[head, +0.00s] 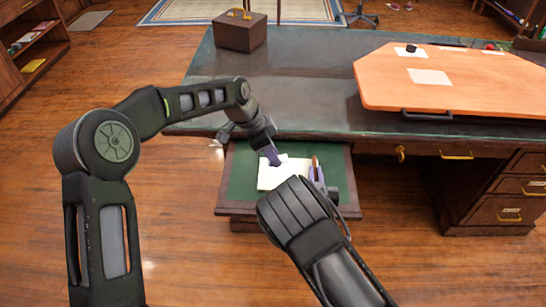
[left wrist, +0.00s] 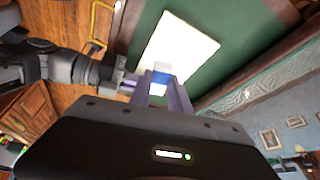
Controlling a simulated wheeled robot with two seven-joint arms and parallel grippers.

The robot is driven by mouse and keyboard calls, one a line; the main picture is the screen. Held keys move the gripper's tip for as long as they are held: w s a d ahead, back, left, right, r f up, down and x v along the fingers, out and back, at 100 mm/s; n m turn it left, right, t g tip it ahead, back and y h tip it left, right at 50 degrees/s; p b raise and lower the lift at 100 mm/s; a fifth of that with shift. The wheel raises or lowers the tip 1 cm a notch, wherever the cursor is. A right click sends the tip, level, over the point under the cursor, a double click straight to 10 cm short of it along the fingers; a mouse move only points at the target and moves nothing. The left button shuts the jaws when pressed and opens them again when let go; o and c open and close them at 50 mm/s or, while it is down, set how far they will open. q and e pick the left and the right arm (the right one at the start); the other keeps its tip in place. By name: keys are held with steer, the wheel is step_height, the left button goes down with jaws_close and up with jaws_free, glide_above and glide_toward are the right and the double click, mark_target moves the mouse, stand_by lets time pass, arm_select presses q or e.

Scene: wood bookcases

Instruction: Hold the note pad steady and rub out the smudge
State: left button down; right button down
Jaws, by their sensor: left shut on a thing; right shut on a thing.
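The white note pad (head: 268,178) lies on the green surface of a pull-out board; it also shows in the left wrist view (left wrist: 185,42). My left gripper (head: 272,158) is over the pad's far part, shut on a small blue-and-white eraser (left wrist: 161,76). Whether the eraser touches the paper is hard to tell. My right gripper (head: 317,172) is at the pad's right side in the head view, shut at the pad's edge; it shows at the left in the left wrist view (left wrist: 128,82). A small reddish-brown piece shows there, unclear. I see no smudge; my arm and grippers cover part of the pad.
The pull-out board (head: 237,190) juts from under the dark desk (head: 300,75). A brown box (head: 240,33) stands on the desk's far left. An orange-brown panel (head: 450,85) with papers covers the desk's right. Drawers (head: 505,205) stand at the right. The desk's middle is clear.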

steer(key=c, duration=1.4)
jaws_free()
steer(key=s, duration=0.4)
steer(key=s+r, duration=0.1)
steer(key=s, duration=0.7)
steer(key=shift+d+r, duration=0.2)
steer(key=shift+r, duration=0.2)
arm_select(q)
steer(key=shift+d, duration=0.1)
arm_select(e)
steer(key=shift+d, duration=0.15)
